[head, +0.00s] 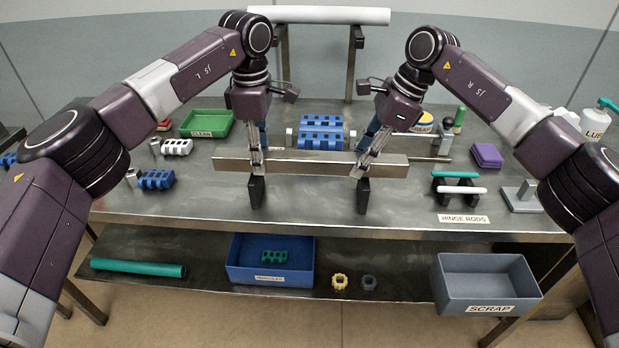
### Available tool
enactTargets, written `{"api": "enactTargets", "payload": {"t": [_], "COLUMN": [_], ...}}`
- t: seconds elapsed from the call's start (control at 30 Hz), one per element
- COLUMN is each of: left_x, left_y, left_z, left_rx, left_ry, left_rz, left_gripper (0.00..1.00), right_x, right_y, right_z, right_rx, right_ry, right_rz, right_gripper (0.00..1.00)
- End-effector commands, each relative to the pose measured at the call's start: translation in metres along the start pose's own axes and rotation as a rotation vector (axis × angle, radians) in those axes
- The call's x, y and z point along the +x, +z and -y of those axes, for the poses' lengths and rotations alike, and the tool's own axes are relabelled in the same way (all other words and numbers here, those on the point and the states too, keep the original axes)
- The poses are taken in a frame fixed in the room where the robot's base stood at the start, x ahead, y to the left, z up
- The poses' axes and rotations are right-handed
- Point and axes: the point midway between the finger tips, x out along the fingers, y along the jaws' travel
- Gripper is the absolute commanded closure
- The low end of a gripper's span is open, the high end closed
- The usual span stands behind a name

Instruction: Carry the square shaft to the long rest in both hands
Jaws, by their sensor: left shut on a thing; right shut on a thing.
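The square shaft (312,168) is a long grey metal bar, lying level across the middle of the head view. My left gripper (256,172) is shut on it left of its middle. My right gripper (362,174) is shut on it toward its right part. Both bar ends stick out past the grippers.
A tall rear stand (350,62) bears a white roll (320,14). Left are a green tray (207,123) and small ribbed parts. Right are hinge rods on a rack (458,189), a purple block (486,155) and a grey stand (521,196). Bins stand on the lower shelf.

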Motion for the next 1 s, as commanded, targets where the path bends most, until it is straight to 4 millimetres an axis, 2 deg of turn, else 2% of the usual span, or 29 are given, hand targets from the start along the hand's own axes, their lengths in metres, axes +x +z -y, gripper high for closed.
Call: {"api": "enactTargets", "payload": {"t": [0.3,0.33,0.47,0.8,0.87,1.0], "left_x": [0.015,0.015,0.014,0.01,0.005,-0.019], "left_y": [0.0,0.0,0.0,0.0,0.0,0.0], "left_z": [0.0,0.0,0.0,0.0,-0.001,-0.001], "left_rx": [0.0,0.0,0.0,0.0,-0.001,-0.002], "left_ry": [0.002,0.0,0.0,0.001,0.002,0.005], "left_rz": [0.001,0.0,0.0,0.0,0.0,0.0], "left_gripper": [1.0,0.7,0.55,0.54,0.54,0.54], "right_x": [0.014,0.013,0.012,0.012,0.012,0.012], "right_y": [-0.005,-0.005,-0.005,-0.005,-0.005,-0.005], "right_z": [0.0,0.0,0.0,0.0,0.0,0.0], "right_rx": [-0.001,0.0,0.0,0.0,0.0,0.0], "right_ry": [-0.002,-0.001,0.0,0.0,0.0,0.0], "right_rz": [0.003,0.0,0.0,0.0,0.0,0.0], "right_gripper": [1.0,0.7,0.55,0.54,0.54,0.54]}}
